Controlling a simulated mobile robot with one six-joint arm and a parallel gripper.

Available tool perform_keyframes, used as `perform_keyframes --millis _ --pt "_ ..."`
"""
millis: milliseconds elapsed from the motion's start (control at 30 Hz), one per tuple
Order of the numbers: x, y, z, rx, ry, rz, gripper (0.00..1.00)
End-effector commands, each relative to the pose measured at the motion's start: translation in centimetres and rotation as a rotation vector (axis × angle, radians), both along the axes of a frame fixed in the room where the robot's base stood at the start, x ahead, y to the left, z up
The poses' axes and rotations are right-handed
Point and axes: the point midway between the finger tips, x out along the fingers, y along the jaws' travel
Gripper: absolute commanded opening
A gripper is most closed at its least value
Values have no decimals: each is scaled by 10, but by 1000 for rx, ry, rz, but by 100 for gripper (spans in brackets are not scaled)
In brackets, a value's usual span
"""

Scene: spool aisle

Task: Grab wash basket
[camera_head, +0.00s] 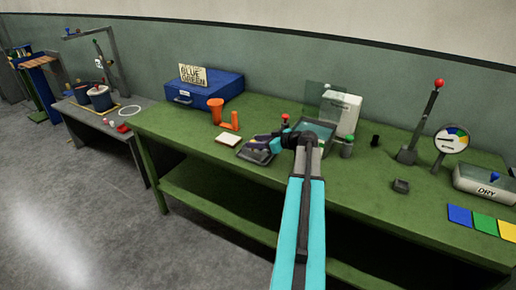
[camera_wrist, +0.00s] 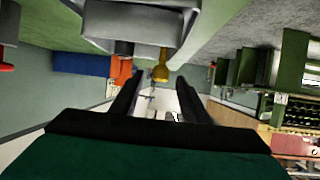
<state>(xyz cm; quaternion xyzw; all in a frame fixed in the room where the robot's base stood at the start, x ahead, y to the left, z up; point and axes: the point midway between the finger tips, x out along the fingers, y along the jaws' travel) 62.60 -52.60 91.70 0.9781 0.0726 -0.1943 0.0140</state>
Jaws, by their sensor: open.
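No basket can be told for certain. A dark, shallow tray-like thing (camera_head: 256,156) lies on the green bench, just left of my gripper in the head view. Behind my wrist stands an open basin with a pale teal inside (camera_head: 318,128), and a red knob (camera_head: 285,117) shows beside it. My gripper (camera_head: 274,143) reaches left over the bench and partly hides both. In the wrist view its two dark fingers (camera_wrist: 158,100) are apart, with nothing clearly held between them. A brass-coloured piece (camera_wrist: 161,66) and a grey box-like body (camera_wrist: 145,22) show just beyond the fingertips.
A white box (camera_head: 341,112), a lever (camera_head: 420,125), a gauge (camera_head: 451,139) and a DRY tray (camera_head: 486,184) are to the right. The bench front is mostly clear.

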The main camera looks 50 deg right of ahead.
Motion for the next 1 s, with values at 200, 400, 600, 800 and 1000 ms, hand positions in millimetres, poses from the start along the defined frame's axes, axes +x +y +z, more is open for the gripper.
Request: perform_keyframes --millis 200,400,600,800,1000 --pt "19 3 -7 -1 0 0 42" --pt "21 3 -9 -2 0 -1 42" --pt "21 3 -9 -1 1 -1 42" --pt "21 3 -9 -1 1 -1 42" --pt "20 3 -9 -1 1 -2 8"
